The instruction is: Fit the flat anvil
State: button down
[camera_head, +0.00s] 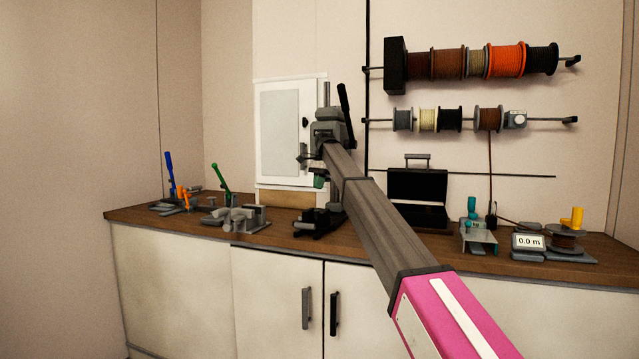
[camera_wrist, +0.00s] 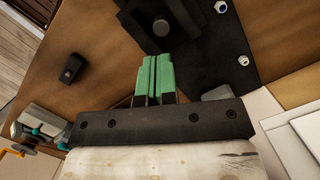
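My gripper (camera_wrist: 154,62) shows its green fingers side by side in the wrist view, with only a thin dark line between them and nothing visible held. In the head view its green tip (camera_head: 320,179) is partly hidden by my arm, above the base of a bench press (camera_head: 329,132). The press's black base (camera_head: 318,223) also shows in the wrist view (camera_wrist: 205,65), with a round post and bright bolts, just beyond the fingers. A small dark block (camera_wrist: 72,68) lies apart on the wooden top, left of the fingers. I cannot tell whether it is the flat anvil.
The wooden bench top (camera_head: 285,235) holds a grey fixture (camera_head: 238,218) and green-handled tool at left. An open black case (camera_head: 418,200), a teal-handled tool (camera_head: 472,230) and a length meter (camera_head: 528,242) stand at right. Spool racks (camera_head: 470,62) hang above.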

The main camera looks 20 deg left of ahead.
jog(key=shift+s+a+f, duration=0.1)
jog(key=shift+s+f, duration=0.05)
jog(key=shift+f, duration=1.7)
jog(key=shift+s+a+f, duration=0.1)
jog(key=shift+s+f, duration=0.05)
jog(key=shift+f, duration=1.65)
jog(key=shift+r, duration=0.1)
